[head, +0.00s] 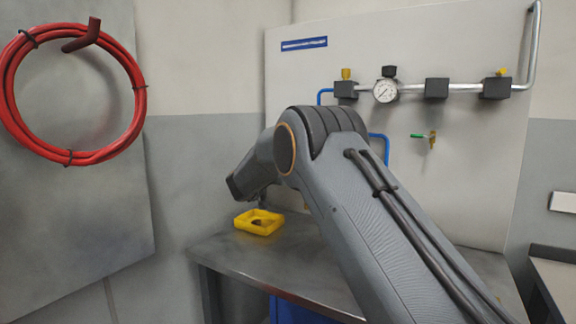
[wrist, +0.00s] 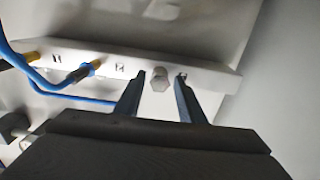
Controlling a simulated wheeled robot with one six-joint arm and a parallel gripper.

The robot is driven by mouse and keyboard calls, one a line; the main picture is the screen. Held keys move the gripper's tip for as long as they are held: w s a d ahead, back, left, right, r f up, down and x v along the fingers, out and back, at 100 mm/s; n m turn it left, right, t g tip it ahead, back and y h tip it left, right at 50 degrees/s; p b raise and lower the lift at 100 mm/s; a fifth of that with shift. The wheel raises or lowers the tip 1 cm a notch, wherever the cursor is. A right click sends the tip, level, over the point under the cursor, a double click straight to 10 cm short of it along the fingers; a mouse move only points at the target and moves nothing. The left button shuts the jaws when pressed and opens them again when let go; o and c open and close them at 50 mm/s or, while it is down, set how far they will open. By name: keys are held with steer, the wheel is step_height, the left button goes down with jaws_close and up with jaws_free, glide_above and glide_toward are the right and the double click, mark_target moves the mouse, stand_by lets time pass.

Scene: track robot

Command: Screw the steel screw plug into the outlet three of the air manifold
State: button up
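The air manifold (wrist: 215,76) is a pale bar across the upper part of the wrist view, with small dark marks on its face. A light grey hex-headed steel screw plug (wrist: 160,76) is at its face, toward the right; I cannot tell how deep it sits. My gripper (wrist: 161,80) is open, its two dark fingers on either side of the plug with a visible gap to each. Any outlet behind the plug is hidden. In the head view my arm covers part of the panel, and neither plug nor manifold can be made out.
Blue hoses (wrist: 48,88) with brass-coloured fittings run into the manifold's left part, near my gripper. In the head view a yellow tray (head: 248,229) with something dark inside stands on the grey bench (head: 235,254). A pipe with a gauge (head: 385,91) crosses the panel above.

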steer(key=shift+r+n+p, duration=0.1)
steer(key=shift+n+p, duration=1.6)
steer(key=shift+p, duration=0.45)
steer(key=shift+n+p, duration=1)
steer(key=shift+n, duration=0.2)
steer(key=n+p, duration=0.5)
steer(key=n, duration=0.7)
